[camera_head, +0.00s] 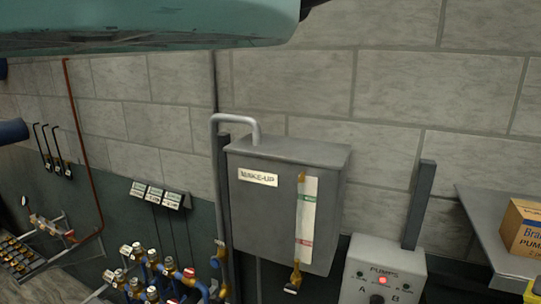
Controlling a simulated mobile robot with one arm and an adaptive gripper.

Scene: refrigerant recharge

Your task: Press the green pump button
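A light grey control box (402,263) labelled PUMPS stands at the lower right of the head view, against the wall. On its face are a small green spot (361,274) at the left, a lit red spot (384,281) in the middle and another small green spot (406,287) at the right. The letters A and B show lower down, with a dark round knob (376,299) between them. I cannot tell which green spot is a button and which is a lamp. The lower part of the box is cut off by the picture edge. My gripper is not in view.
A grey MAKE-UP tank (275,205) with a sight gauge hangs left of the box. A dark post (418,205) rises behind the box. A shelf (480,215) with a carton (522,230) is at right. Valves and pipes (150,270) fill the lower left. A teal body (150,25) spans the top.

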